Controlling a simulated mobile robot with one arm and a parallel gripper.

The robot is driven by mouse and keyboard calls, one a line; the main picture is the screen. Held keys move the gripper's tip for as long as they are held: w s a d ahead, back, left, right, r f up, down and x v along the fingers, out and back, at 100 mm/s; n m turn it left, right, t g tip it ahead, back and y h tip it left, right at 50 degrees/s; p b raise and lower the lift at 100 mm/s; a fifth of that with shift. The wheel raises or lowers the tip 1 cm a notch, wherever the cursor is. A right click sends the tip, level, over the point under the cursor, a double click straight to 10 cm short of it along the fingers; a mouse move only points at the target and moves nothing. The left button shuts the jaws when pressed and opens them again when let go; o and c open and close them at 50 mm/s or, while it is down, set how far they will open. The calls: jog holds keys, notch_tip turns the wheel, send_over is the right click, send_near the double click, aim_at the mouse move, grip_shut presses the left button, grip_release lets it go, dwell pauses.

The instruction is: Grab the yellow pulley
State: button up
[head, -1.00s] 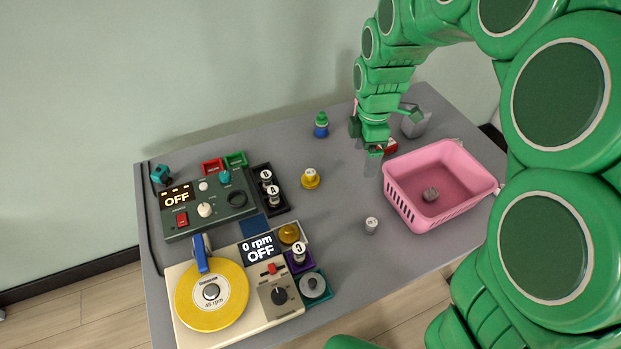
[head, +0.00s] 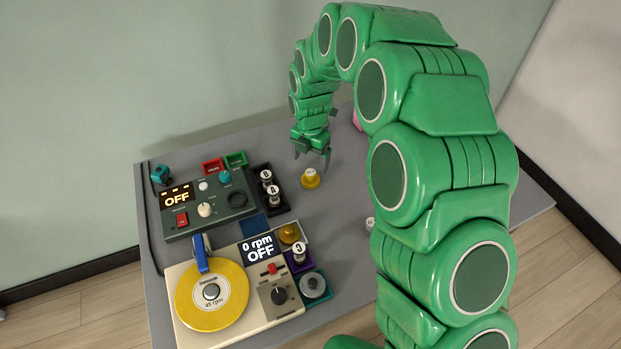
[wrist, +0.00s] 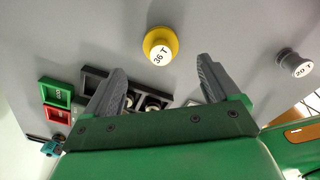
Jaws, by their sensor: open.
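The yellow pulley (head: 310,179) stands on the grey table, right of the black tray, with a white top. In the wrist view the yellow pulley (wrist: 160,47) shows a "36 T" label and lies beyond the fingertips, roughly midway between them. My gripper (head: 311,162) is open and empty, just above and behind the pulley in the head view. Its two fingers also show in the wrist view (wrist: 163,75), spread apart, with no contact on the pulley. A second yellow disc (head: 290,233) sits in a holder by the turntable.
A black tray (head: 282,206) with lettered pieces stands left of the pulley. A grey "20 T" spool (wrist: 294,62) stands off to the right. The control box (head: 236,217) and the turntable unit (head: 187,326) fill the left side. My arm hides much of the table's right.

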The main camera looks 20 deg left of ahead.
aim_at(311, 172)
jog(key=shift+f, duration=3.55)
jog(key=c, duration=1.1)
jog(key=shift+r, duration=0.2)
jog(key=shift+c, duration=0.2)
